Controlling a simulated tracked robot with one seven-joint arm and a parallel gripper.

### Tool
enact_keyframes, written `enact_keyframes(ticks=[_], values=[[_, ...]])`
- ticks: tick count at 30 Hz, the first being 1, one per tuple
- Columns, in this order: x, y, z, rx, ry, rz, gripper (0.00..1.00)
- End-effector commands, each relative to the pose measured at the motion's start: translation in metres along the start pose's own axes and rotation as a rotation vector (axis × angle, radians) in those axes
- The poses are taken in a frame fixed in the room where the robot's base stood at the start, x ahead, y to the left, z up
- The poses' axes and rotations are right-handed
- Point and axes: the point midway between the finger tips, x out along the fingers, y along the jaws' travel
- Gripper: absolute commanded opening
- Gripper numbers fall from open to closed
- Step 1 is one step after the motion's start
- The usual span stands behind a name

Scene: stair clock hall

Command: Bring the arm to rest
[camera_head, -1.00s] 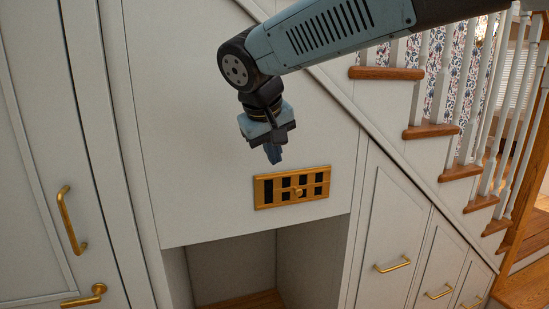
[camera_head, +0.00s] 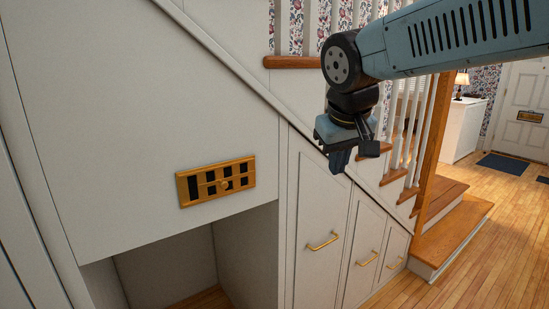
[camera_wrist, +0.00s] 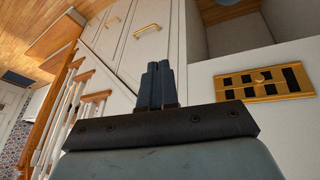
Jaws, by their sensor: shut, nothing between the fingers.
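My gripper (camera_head: 339,161) hangs from my raised arm in the upper right of the head view, in front of the stair panelling. It points downward. In the wrist view my gripper (camera_wrist: 157,66) has its two dark fingers close together and empty. My arm is bent at the wrist and reaches in from the upper right of the head view.
A brass vent grille (camera_head: 216,182) with a small knob sits in the pale panel, above an open alcove (camera_head: 245,255). Drawer fronts with brass handles (camera_head: 323,241) line the stair side. Wooden steps (camera_head: 450,237) and open floor (camera_head: 500,255) lie right.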

Motion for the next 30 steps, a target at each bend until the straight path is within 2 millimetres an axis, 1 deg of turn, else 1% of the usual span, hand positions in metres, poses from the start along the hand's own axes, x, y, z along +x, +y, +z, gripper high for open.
enact_keyframes(ticks=[1, 3, 6, 9, 13, 15, 18, 30], values=[[0.000, 0.015, 0.016, 0.041, 0.003, 0.001, 0.00], [0.002, 0.031, 0.037, 0.090, 0.008, -0.002, 0.00], [0.005, 0.049, 0.068, 0.161, 0.018, -0.007, 0.00], [0.008, 0.061, 0.096, 0.224, 0.033, -0.010, 0.00], [0.013, 0.070, 0.122, 0.285, 0.049, -0.012, 0.00], [0.015, 0.072, 0.131, 0.304, 0.056, -0.014, 0.00], [0.016, 0.073, 0.138, 0.319, 0.061, -0.015, 0.00], [0.016, 0.073, 0.140, 0.322, 0.062, -0.015, 0.00]])
